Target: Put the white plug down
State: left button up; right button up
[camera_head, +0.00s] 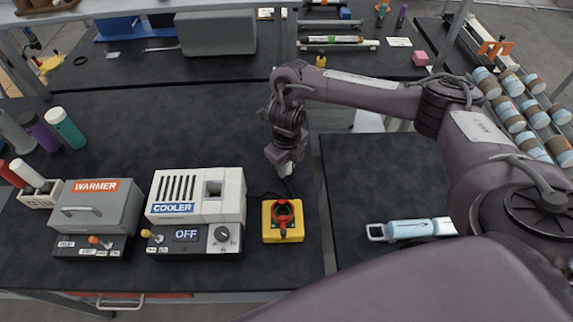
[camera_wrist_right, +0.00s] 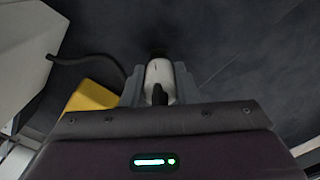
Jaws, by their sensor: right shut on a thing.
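The white plug (camera_wrist_right: 159,73) sits between the fingers of my right gripper (camera_head: 284,160). The gripper is shut on it. In the head view the plug's white end (camera_head: 286,170) shows just below the fingers, above the dark table behind the yellow box. A dark cable runs near it toward the cooler. Whether the plug touches the table is hard to tell. My left gripper is not in view.
A yellow box with a red knob (camera_head: 283,231) stands just in front of the plug. The white cooler (camera_head: 196,195), reading OFF, and the grey warmer (camera_head: 97,206) stand to the left. A light blue flashlight-like tool (camera_head: 411,229) lies at right. The table behind the cooler is clear.

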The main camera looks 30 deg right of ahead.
jog(key=shift+f, duration=0.2)
jog(key=o, duration=0.9)
jog(key=shift+o, duration=0.2)
jog(key=shift+r, duration=0.1)
jog(key=shift+r, duration=0.3)
notch_tip(320, 180, up, 10)
jog(key=shift+r+p, duration=0.2)
jog(key=shift+p, duration=0.9)
jog(key=shift+r, duration=0.6)
